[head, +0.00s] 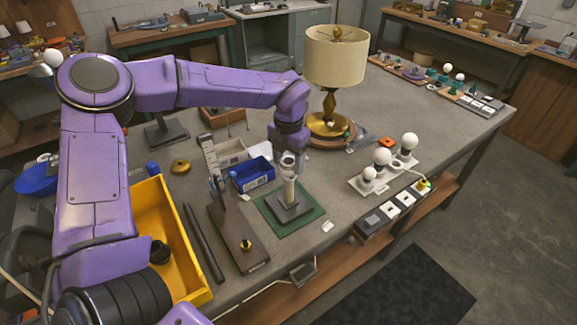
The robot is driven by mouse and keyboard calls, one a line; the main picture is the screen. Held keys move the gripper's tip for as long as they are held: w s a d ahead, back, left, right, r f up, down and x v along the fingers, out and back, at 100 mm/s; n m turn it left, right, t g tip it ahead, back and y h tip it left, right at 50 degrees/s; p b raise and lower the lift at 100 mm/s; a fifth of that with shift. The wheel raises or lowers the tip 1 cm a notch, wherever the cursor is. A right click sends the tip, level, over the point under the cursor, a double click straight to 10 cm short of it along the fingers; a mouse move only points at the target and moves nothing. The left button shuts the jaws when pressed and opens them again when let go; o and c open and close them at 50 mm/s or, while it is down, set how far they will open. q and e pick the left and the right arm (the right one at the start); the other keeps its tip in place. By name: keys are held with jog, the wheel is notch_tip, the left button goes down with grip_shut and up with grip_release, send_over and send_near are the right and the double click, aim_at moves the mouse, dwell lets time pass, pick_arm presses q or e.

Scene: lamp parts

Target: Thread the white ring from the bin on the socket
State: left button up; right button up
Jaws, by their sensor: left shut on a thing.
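My left gripper (289,160) points down at the top of a pale upright post (290,190). It is shut on a small pale thing at its tips, which looks like the white ring; its shape is mostly hidden by the fingers. The post stands on a dark square base (298,208) on a green mat (271,224). The socket appears to be at the post's top, hidden at the gripper. I cannot tell whether the ring is around the socket or just above it. A small blue bin (262,184) stands to the left of the post. My right gripper is not in view.
A yellow bin (196,262) and a dark stand (238,242) are to the left. A lamp with a cream shade (336,62) stands behind. A white strip with several bulbs (360,184) is to the right. The bench's right middle is clear.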

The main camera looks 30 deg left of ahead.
pick_arm(q)
jog(key=shift+s+f+m+p, duration=0.1)
jog(key=shift+m+p, duration=1.05)
jog(key=shift+m, duration=0.05)
jog(key=shift+s+f+m+p, duration=0.1)
jog(key=shift+m+p, duration=1)
jog(key=shift+m, duration=0.1)
jog(key=shift+f+m, duration=0.15)
jog(key=shift+m, duration=0.15)
jog(key=shift+m+p, duration=0.5)
jog(key=shift+p, duration=0.25)
jog(key=shift+m+p, duration=1.25)
jog(key=shift+m, duration=1.75)
